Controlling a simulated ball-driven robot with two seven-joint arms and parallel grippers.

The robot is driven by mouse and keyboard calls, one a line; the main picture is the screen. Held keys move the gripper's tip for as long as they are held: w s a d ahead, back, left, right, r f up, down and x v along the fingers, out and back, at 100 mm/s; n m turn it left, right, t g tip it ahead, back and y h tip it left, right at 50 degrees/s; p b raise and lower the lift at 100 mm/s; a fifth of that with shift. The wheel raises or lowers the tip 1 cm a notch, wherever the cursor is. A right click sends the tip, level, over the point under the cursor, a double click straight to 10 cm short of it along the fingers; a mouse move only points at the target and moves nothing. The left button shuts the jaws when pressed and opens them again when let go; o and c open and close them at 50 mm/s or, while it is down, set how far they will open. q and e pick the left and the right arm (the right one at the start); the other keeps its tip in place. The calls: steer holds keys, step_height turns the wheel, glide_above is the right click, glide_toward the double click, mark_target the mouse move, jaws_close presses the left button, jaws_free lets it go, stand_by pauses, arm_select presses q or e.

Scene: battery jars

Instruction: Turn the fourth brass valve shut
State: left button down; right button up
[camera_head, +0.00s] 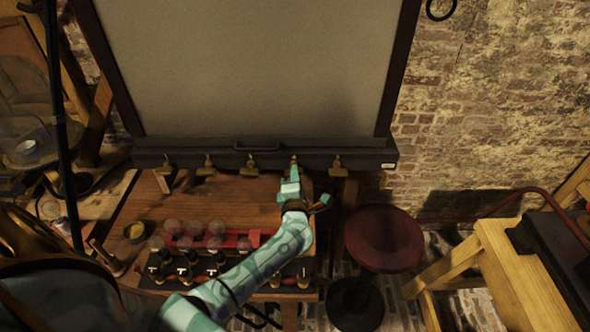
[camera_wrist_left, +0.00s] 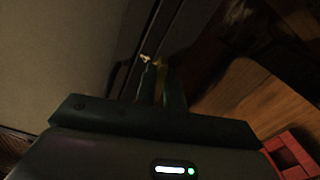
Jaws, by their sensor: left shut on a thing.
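A row of several small brass valves runs along the dark bar (camera_head: 225,155) under the big pale panel. The fourth brass valve from the left (camera_head: 294,160) is mostly hidden by my left gripper (camera_head: 292,178), which reaches up to it from below. My left gripper is shut on this valve. In the left wrist view the fingers (camera_wrist_left: 160,88) meet at a small bright brass piece (camera_wrist_left: 147,58) beside the dark bar; that view is dim, and the handle's angle cannot be told. The third valve (camera_head: 250,165) and the fifth valve (camera_head: 337,166) flank it, apart from the gripper.
A wooden table (camera_head: 135,205) below holds a red rack (camera_head: 245,241) with glass jars and a row of dark fittings (camera_head: 165,268), under or near my left forearm. A red stool (camera_head: 384,238) stands to the right, with a wooden bench (camera_head: 520,270) beyond it.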

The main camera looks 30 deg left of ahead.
arm_select(q)
steer(key=shift+f+m+p, duration=0.1)
steer(key=shift+m+p, duration=0.6)
steer(key=shift+m, duration=0.5)
steer(key=c, duration=1.5)
jaws_free()
steer(key=shift+m, duration=0.3)
steer(key=p+v, duration=0.5)
steer(key=v, duration=1.1)
steer(key=shift+s, duration=0.25)
